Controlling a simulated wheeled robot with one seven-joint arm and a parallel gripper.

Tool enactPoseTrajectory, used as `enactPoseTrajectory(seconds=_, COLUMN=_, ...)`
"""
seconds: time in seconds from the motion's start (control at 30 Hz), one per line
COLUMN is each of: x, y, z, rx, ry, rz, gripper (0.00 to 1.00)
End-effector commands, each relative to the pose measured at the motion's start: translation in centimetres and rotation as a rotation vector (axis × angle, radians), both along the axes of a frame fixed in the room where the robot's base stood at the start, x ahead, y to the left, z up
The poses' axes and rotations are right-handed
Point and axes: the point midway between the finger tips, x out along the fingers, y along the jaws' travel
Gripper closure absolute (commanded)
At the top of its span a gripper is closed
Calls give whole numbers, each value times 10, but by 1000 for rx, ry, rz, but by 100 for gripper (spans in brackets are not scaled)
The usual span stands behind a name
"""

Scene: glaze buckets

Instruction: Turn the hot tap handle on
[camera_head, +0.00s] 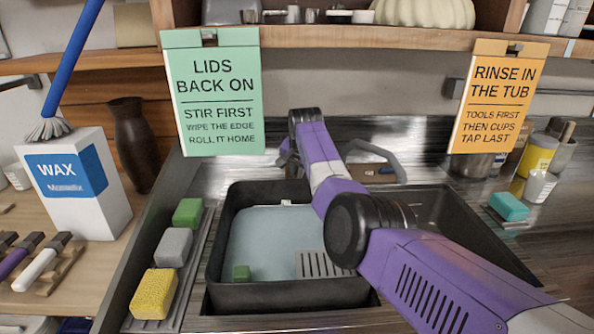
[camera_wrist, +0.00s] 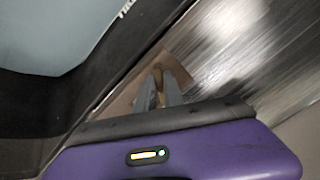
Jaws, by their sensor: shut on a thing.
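The tap's grey curved spout (camera_head: 385,158) rises at the back of the sink in the head view. My arm hides much of the tap area there, and the fingertips are hidden behind my wrist. In the wrist view my gripper (camera_wrist: 159,86) is shut on a small, narrow brass-brown piece, which appears to be the tap handle (camera_wrist: 158,77). A brown plate (camera_wrist: 178,70) lies beyond the fingers, close to the metal back deck. The pictures do not show which handle is hot, nor how far it is turned.
A dark tub (camera_head: 225,292) with blue-grey water stands in the sink, below my arm. Green, grey and yellow sponges (camera_head: 154,294) line its left side. A green sign (camera_head: 211,95) and an orange sign (camera_head: 498,95) hang from the shelf above. A dark basin (camera_head: 440,215) lies right.

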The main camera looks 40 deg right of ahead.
Motion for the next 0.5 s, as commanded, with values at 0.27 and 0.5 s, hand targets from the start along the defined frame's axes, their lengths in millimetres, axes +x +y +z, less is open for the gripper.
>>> enactPoseTrajectory(seconds=0.27, x=-1, y=-1, z=0, rx=-86, ry=60, rz=140, gripper=100)
enactPoseTrajectory(seconds=0.5, x=-1, y=-1, z=0, rx=-131, ry=89, rz=213, gripper=100)
